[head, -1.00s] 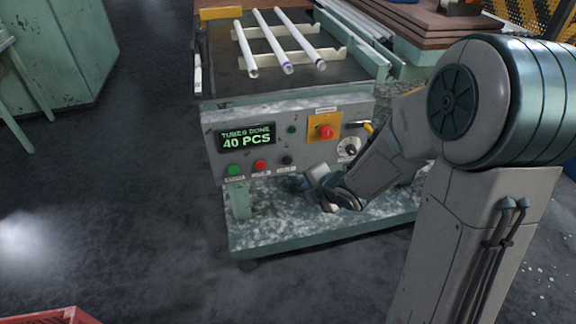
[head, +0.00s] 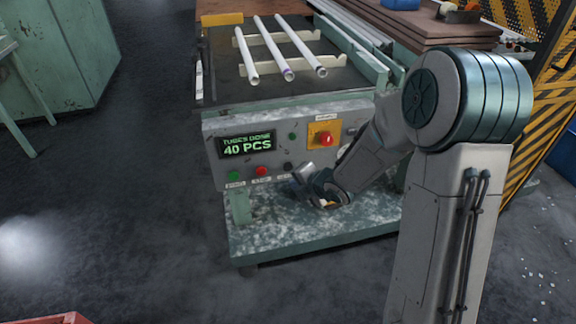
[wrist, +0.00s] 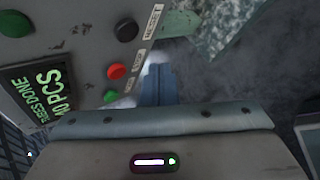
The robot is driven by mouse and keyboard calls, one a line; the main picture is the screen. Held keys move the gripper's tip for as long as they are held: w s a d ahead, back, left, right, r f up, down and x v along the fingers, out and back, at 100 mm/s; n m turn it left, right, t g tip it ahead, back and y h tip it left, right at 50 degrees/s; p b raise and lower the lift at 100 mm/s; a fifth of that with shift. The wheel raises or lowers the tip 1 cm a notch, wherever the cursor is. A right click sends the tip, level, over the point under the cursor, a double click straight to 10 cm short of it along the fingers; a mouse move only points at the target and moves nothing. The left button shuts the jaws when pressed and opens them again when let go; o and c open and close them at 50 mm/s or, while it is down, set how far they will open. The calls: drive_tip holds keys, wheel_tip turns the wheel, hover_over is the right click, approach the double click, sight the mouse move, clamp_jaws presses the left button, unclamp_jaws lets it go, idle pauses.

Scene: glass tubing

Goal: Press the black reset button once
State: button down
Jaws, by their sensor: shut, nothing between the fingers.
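The black reset button (head: 288,166) is on the machine's front panel, rightmost in the lower row, beside a red button (head: 261,171) and a green button (head: 233,176). My gripper (head: 300,172) is shut and empty, close to the panel just right of the black button in the head view. In the wrist view my shut fingers (wrist: 158,72) point toward the panel's label edge. I see no clear contact with the button.
The display (head: 247,143) reads TUBES DONE 40 PCS. A red emergency knob (head: 326,138) on a yellow plate sits higher on the panel, near my arm. Glass tubes (head: 270,50) lie on the rack above. A speckled shelf (head: 270,222) juts out below the panel.

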sight(287, 171)
drive_tip(key=shift+w+a, duration=0.25)
drive_tip(key=shift+w, duration=0.65)
drive_tip(key=shift+w+a, duration=0.25)
drive_tip(key=shift+w, duration=0.65)
idle(0.7)
drive_tip(key=shift+w+a, duration=0.1)
drive_tip(key=shift+w, duration=0.3)
drive_tip(key=shift+w+a, duration=0.15)
drive_tip(key=shift+w, duration=0.3)
idle(0.6)
idle(0.3)
drive_tip(key=shift+s+d, duration=0.25)
drive_tip(key=shift+s, duration=0.65)
drive_tip(key=shift+b, duration=0.3)
drive_tip(key=s+b, duration=0.1)
drive_tip(key=s, duration=0.1)
drive_tip(key=s+d, duration=0.1)
drive_tip(key=s, duration=0.1)
drive_tip(key=shift+s+d+b, duration=0.2)
drive_tip(key=shift+s+b, duration=0.15)
drive_tip(key=shift+s, duration=0.05)
